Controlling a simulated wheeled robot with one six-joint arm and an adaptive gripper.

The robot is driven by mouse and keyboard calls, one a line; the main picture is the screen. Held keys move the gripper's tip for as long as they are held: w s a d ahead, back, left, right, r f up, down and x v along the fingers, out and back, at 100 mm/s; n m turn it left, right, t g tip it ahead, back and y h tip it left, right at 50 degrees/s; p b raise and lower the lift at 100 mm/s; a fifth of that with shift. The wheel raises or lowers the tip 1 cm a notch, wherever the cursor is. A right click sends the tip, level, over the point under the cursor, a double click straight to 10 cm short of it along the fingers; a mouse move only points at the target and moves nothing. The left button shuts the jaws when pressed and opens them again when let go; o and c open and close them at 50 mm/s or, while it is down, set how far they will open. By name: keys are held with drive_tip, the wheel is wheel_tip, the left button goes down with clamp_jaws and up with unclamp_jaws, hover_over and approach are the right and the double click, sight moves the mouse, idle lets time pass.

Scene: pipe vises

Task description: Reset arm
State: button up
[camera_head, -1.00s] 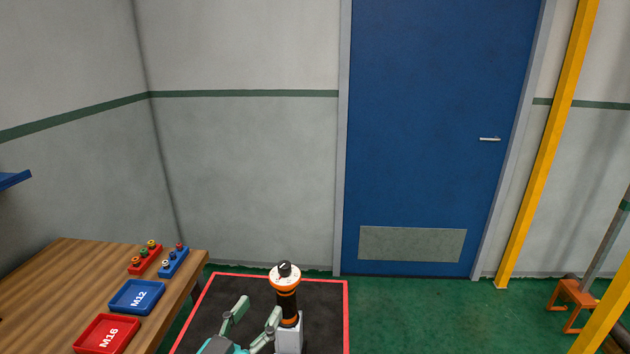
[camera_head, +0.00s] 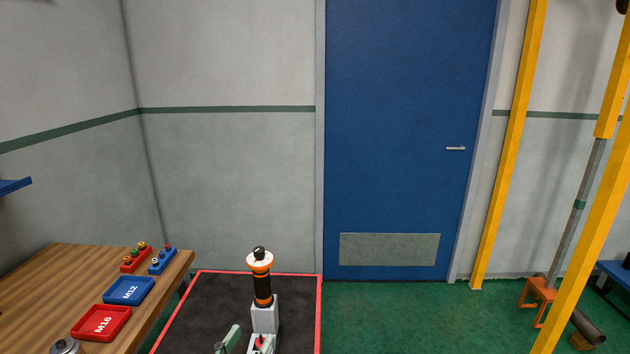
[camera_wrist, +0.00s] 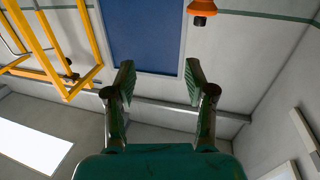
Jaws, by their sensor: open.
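My gripper shows in the wrist view (camera_wrist: 158,85), its two green-padded fingers spread wide apart with nothing between them. In the head view only a pale green finger (camera_head: 230,338) shows at the bottom edge; the rest is cut off below the frame. An orange and black post with a white top (camera_head: 262,285) stands on a grey block just beyond that finger. An orange part of what looks like this post also shows at the top of the wrist view (camera_wrist: 202,8).
A wooden table (camera_head: 40,285) at left carries a blue M12 tray (camera_head: 147,284), a red M16 tray (camera_head: 83,333) and small fitting racks. A blue door (camera_head: 410,130) is behind. Yellow posts (camera_head: 508,150) and an orange pipe stand (camera_head: 538,290) are at right. Green floor before the door is clear.

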drive_tip(key=s+d+f+n+g+y, duration=0.1)
drive_tip(key=d+f+n+y, duration=0.15)
drive_tip(key=d+f, duration=0.4)
drive_tip(key=s+d+f+n+y, duration=0.1)
drive_tip(key=d+f+n, duration=0.25)
drive_tip(key=f, duration=0.55)
drive_tip(key=s+d+f+n+g+y, duration=0.1)
drive_tip(key=s+d+f+g+y, duration=0.15)
drive_tip(key=s+d+f, duration=0.7)
drive_tip(key=s+d+y, duration=0.1)
drive_tip(key=s+d, duration=0.2)
drive_tip(key=s, duration=0.5)
drive_tip(key=s+d, duration=0.3)
drive_tip(key=s, duration=0.4)
drive_tip(key=s+d+r+m+h, duration=0.1)
drive_tip(key=s+d+r+m, duration=0.1)
drive_tip(key=s, duration=0.4)
drive_tip(key=s+d+r+m+h, duration=0.1)
drive_tip(key=s+d+r+m, duration=0.1)
drive_tip(key=s+r, duration=0.2)
drive_tip(key=shift+s+t, duration=0.45)
drive_tip(key=shift+s, duration=0.75)
